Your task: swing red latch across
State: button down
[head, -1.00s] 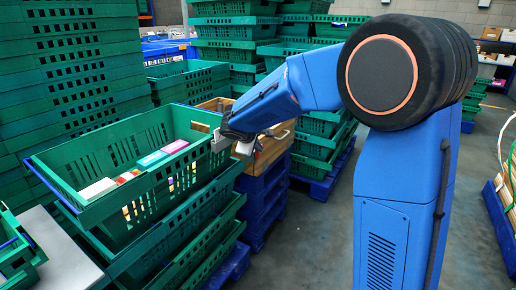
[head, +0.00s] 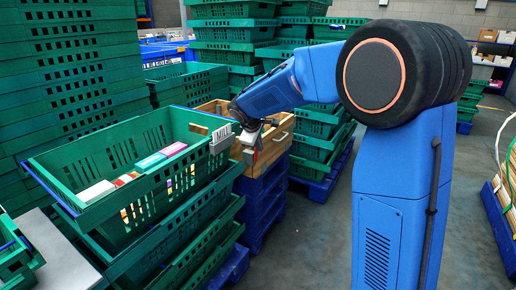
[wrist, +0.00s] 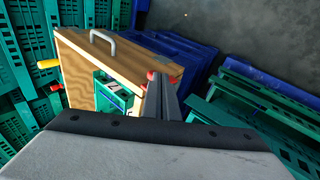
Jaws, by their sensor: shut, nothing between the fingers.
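A wooden box (wrist: 125,62) with a metal handle (wrist: 103,38) on its upper face fills the middle of the wrist view. In the head view the wooden box (head: 272,145) stands behind and right of the green crate, partly hidden by my arm. My gripper (wrist: 164,78) is shut and empty, its fingertips over the box's right part. Red spots (wrist: 151,75) show on both sides of the fingertips; I cannot tell whether they are the latch or finger pads. A small red part (wrist: 56,87) also sticks out at the box's left side, below a yellow handle (wrist: 48,64).
Blue pallets (head: 262,200) are stacked under the wooden box. Tall green crate stacks (head: 232,45) stand behind. Open grey floor (head: 300,240) lies to the right.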

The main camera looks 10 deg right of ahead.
jog(key=w+d+f+g+y, duration=0.5)
jog(key=w+d+g+y, duration=0.2)
jog(key=g+y, duration=0.1)
jog(key=shift+w+d+m, duration=0.3)
jog(key=shift+m, duration=0.1)
dwell(0.8)
jog(key=shift+f, duration=0.1)
dwell(0.3)
